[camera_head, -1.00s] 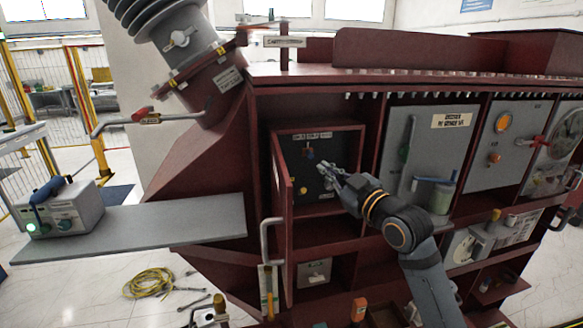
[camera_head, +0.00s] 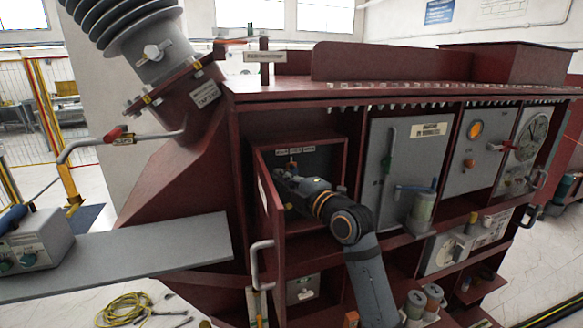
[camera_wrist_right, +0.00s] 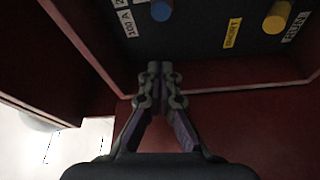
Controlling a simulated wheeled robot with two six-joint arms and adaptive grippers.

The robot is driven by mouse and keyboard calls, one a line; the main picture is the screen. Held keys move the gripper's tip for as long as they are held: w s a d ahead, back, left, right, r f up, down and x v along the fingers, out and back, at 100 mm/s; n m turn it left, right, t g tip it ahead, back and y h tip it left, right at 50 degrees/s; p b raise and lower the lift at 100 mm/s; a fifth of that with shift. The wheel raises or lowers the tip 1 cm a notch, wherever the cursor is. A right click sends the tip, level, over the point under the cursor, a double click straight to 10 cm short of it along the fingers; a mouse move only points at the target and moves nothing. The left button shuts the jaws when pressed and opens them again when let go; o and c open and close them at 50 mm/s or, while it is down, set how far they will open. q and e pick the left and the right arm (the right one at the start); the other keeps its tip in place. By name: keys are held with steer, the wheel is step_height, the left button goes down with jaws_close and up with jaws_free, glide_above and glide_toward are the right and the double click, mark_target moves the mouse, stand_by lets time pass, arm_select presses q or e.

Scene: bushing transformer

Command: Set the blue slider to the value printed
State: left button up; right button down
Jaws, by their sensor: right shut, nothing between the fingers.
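The dark control panel (camera_head: 318,160) sits inside an open red compartment. In the right wrist view a round blue knob (camera_wrist_right: 161,10), likely the blue slider, shows at the top edge, beside small white labels, one reading 100 A. A yellow knob (camera_wrist_right: 277,17) is to its right. My right gripper (camera_head: 280,176) is in front of the panel's left part, covering much of it. In the right wrist view its fingers (camera_wrist_right: 160,70) are together, empty and apart from the blue knob. My left gripper is not in view.
The compartment's open red door (camera_head: 268,215) stands close left of my right gripper. A grey shelf (camera_head: 130,258) projects at the left, with a grey box (camera_head: 35,240) on it. Other grey panels (camera_head: 400,165) with knobs and levers line the right.

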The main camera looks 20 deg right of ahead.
mark_target(293, 170)
arm_select(q)
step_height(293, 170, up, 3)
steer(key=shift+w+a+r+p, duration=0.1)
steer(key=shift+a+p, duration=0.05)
steer(key=shift+p, duration=1.05)
arm_select(e)
steer(key=d, duration=0.1)
steer(key=w+d, duration=0.2)
steer(key=shift+w+d+f, duration=0.15)
steer(key=shift+f, duration=0.15)
steer(key=d+b, duration=0.1)
steer(key=b, duration=0.1)
steer(key=shift+d+f+b, duration=0.2)
steer(key=shift+b, duration=0.1)
steer(key=shift+r, duration=0.2)
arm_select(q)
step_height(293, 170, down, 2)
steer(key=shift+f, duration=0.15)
arm_select(e)
steer(key=shift+a, duration=0.1)
